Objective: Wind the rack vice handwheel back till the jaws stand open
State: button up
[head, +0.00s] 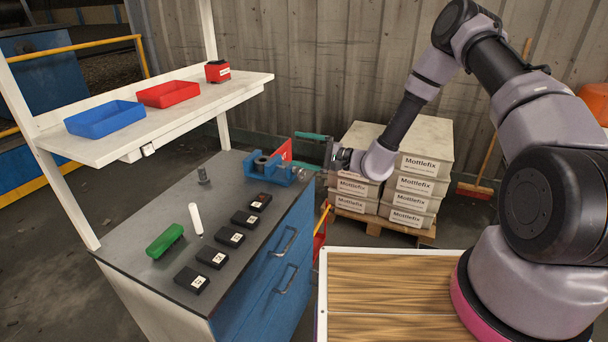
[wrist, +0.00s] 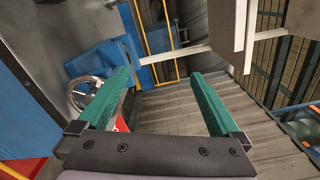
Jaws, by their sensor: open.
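The blue rack vice (head: 284,175) sits at the far right corner of the grey bench top. A dark round part stands at its left end; I cannot tell how wide its jaws stand. Its metal handwheel (wrist: 87,93) shows in the wrist view, beside the left finger and partly covered by it. The blue vice body (wrist: 98,60) is just above it there. My gripper (head: 309,150), with green fingers, is at the vice's right end in the head view. In the wrist view my gripper (wrist: 161,77) is open, with nothing between its fingers.
Several black labelled blocks (head: 230,238), a green brush-like item (head: 165,241) and a white cylinder (head: 196,218) lie on the bench. A shelf (head: 190,105) with blue and red trays overhangs its left side. Stacked Mottlefix boxes (head: 425,150) stand behind my forearm.

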jog(key=shift+d, duration=0.15)
jog(key=v, duration=0.3)
dwell(0.3)
